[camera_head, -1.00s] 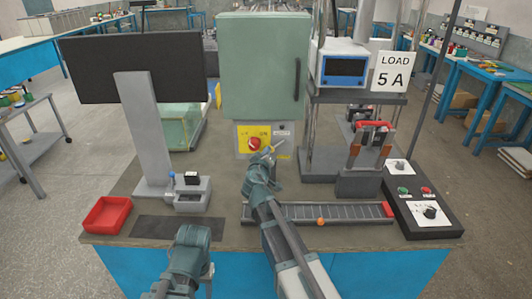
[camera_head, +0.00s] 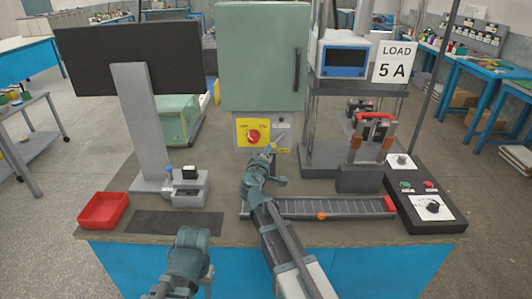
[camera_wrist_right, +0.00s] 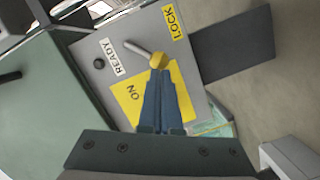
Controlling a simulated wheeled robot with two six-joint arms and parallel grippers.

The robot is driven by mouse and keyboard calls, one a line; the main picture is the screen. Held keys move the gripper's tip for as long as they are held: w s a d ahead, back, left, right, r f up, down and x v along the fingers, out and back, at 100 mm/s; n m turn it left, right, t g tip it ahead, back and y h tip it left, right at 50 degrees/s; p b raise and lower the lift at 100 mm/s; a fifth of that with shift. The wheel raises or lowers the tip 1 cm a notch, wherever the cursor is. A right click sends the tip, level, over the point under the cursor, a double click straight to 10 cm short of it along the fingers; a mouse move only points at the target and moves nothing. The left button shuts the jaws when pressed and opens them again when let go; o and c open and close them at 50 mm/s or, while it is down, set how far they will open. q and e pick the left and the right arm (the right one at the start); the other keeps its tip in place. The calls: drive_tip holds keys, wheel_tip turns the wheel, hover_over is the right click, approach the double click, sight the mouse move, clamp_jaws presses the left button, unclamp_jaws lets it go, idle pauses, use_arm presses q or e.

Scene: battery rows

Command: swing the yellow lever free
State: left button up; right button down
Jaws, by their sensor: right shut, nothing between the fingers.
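The yellow lever (camera_wrist_right: 157,60) shows in the right wrist view as a grey rod with a yellow end, on a grey panel (camera_wrist_right: 92,50) between the READY label (camera_wrist_right: 112,57) and the LOCK label (camera_wrist_right: 175,23). My right gripper (camera_wrist_right: 160,76) is shut and empty, its fingertips right at the yellow end. I cannot tell whether they touch it. In the head view my right gripper (camera_head: 271,151) is in front of the cabinet's lower panel, right of the red knob (camera_head: 253,136), and covers part of the lever.
The green cabinet (camera_head: 262,60) rises above the panel. A monitor (camera_head: 130,60) stands to the left, a power-supply stand (camera_head: 343,60) to the right. A slotted rail (camera_head: 345,208), a red tray (camera_head: 103,210) and a control box (camera_head: 430,208) are on the bench.

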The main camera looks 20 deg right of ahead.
use_arm(q)
wheel_tip(320, 180, down, 5)
drive_tip(key=b, duration=0.4)
drive_tip(key=shift+f+b, duration=0.2)
drive_tip(key=shift+b, duration=0.2)
use_arm(e)
drive_tip(key=d+f+n, duration=0.1)
drive_tip(key=n, duration=0.1)
drive_tip(key=f+n, duration=0.1)
drive_tip(key=n, duration=0.1)
drive_tip(key=d+n+t+h, duration=0.1)
drive_tip(key=n, duration=0.1)
drive_tip(key=shift+s+d+f+n, duration=0.3)
drive_tip(key=shift+s+f, duration=0.05)
drive_tip(key=shift+f, duration=0.05)
use_arm(q)
drive_tip(key=shift+s+a+f, duration=0.1)
drive_tip(key=shift+a+f, duration=0.05)
drive_tip(key=shift+a, duration=0.9)
use_arm(e)
drive_tip(key=w+a+v, duration=0.1)
drive_tip(key=a+v, duration=0.1)
drive_tip(key=v, duration=1.1)
drive_tip(key=shift+w+a, duration=0.15)
